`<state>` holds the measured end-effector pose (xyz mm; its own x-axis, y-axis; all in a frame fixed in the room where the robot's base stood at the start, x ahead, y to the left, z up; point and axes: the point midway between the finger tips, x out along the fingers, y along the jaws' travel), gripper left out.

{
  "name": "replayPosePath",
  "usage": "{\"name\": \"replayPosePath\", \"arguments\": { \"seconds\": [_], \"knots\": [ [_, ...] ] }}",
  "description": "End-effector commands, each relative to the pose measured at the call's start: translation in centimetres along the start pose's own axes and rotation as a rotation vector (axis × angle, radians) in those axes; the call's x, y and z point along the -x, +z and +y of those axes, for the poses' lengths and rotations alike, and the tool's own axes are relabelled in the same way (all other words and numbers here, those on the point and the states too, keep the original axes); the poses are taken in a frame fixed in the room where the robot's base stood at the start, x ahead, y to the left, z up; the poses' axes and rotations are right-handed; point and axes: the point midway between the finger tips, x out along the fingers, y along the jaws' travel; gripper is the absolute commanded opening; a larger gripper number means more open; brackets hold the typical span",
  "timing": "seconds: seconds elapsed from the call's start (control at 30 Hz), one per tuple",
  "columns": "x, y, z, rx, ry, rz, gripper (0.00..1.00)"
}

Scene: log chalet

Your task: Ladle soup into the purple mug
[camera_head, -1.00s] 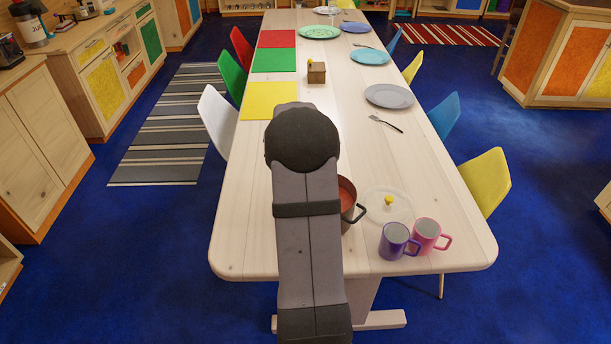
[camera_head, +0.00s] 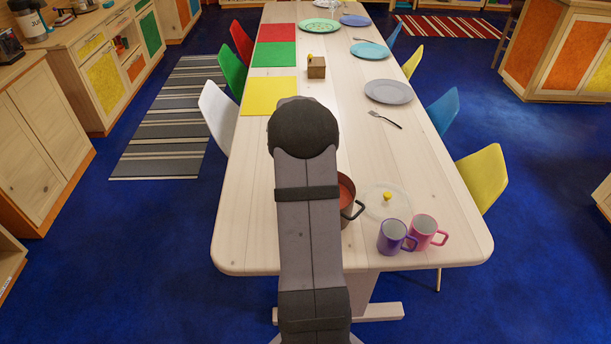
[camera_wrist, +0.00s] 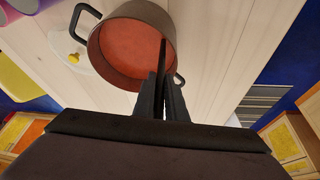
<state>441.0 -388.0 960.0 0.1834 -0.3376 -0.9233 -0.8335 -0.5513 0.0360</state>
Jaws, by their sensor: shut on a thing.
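The purple mug (camera_head: 392,237) stands upright on the table's near right part, its handle to the right beside a pink mug (camera_head: 423,232). The dark pot (camera_head: 346,204) holds red-orange soup and is partly hidden behind my arm in the head view. In the wrist view the open pot (camera_wrist: 112,74) shows the soup surface (camera_wrist: 130,43). My gripper (camera_wrist: 160,90) is at the pot's rim, shut on the thin dark handle of the ladle (camera_wrist: 163,52), which reaches over the soup. The ladle's bowl cannot be made out. My arm hides the gripper in the head view.
A clear lid (camera_head: 388,206) with a yellow knob lies beside the pot, behind the mugs. A fork (camera_head: 384,119) and a grey plate (camera_head: 388,91) lie farther back. A wooden holder (camera_head: 316,67) stands mid-table. The table's near left part (camera_head: 245,220) is clear.

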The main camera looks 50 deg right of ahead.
Motion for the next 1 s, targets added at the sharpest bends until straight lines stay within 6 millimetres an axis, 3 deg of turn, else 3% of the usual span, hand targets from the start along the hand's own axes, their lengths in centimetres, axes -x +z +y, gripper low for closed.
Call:
{"name": "replayPosePath", "arguments": {
  "seconds": [1.0],
  "knots": [
    [5.7,-2.5,0.2,0.000,-0.001,0.004,0.00]
  ]
}}
